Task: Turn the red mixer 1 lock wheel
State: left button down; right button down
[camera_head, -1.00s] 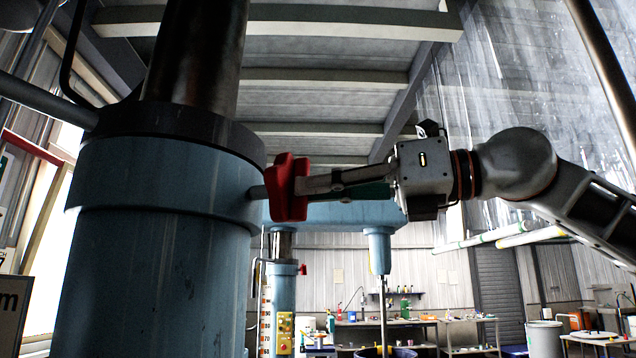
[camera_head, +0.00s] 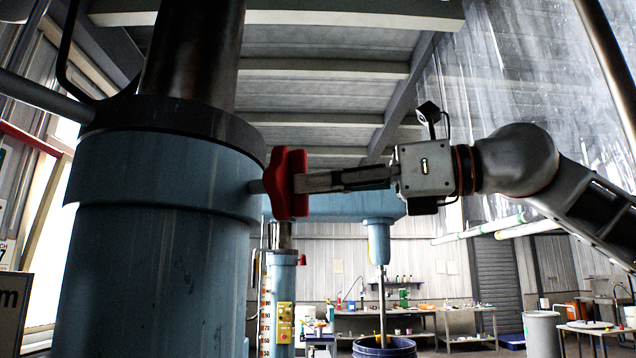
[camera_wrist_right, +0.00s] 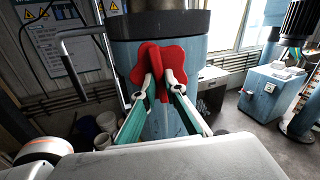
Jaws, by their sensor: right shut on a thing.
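The red lock wheel (camera_head: 289,183) sticks out on a short shaft from the right side of the blue mixer column (camera_head: 150,250) in the head view. My right gripper (camera_head: 306,182) reaches it from the right and is shut on the wheel. In the right wrist view the red lobed wheel (camera_wrist_right: 158,66) sits between the two fingertips (camera_wrist_right: 160,82), one on each side of its middle lobe. The wheel's far side and most of its shaft are hidden in that view. My left gripper is not in view.
A second blue column (camera_head: 281,300) with a yellow control panel (camera_head: 285,322) stands behind. A mixer shaft hangs over a blue drum (camera_head: 384,346). Workbenches (camera_head: 465,312) line the back wall. The space around my right arm looks clear.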

jog(key=c, duration=2.1)
grip_release()
jog(key=v, duration=1.2)
